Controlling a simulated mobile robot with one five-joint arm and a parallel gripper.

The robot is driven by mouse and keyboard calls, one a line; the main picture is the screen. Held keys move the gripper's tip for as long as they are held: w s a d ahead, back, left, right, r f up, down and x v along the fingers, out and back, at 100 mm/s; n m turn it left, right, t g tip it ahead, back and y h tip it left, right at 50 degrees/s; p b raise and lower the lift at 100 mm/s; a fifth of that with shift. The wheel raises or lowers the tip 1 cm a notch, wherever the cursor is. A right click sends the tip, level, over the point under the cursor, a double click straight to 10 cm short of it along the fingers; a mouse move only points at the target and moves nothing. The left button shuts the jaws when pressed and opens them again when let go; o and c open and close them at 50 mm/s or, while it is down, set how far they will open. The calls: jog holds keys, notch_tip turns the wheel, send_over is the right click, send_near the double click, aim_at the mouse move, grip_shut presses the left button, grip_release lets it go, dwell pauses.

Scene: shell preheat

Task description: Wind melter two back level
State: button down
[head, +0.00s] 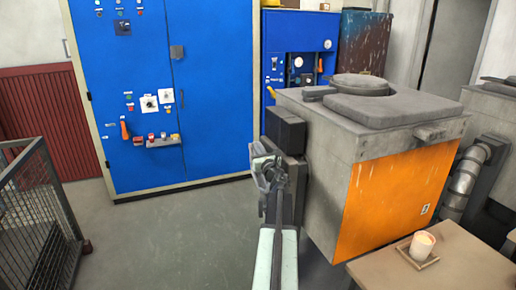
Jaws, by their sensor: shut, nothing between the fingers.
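A melter (383,125), a grey box with a round lid and an orange front, stands right of centre. Its edges slant in the picture; I cannot tell how much of that is real tilt. The small label on its front is too small to read. A dark box-shaped unit (285,128) is fixed to its left side. My gripper (264,168) is in front of that side, just below the dark unit, shut and empty. I cannot tell whether it touches anything. My forearm hides part of the melter's lower side. A second, similar unit (495,105) is cut off at the right edge.
A table (470,262) at the lower right carries a candle (421,244) on a small tray. Blue control cabinets (215,95) stand behind. A metal mesh cage (40,215) is at the left. The grey floor between cage and melter is clear.

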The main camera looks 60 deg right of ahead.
jog(key=s+a+r+p, duration=0.3)
jog(key=s+a, duration=0.4)
jog(key=s, duration=0.3)
jog(key=shift+s+a+r, duration=0.25)
jog(key=shift+s+r, duration=0.1)
jog(key=shift+r, duration=0.05)
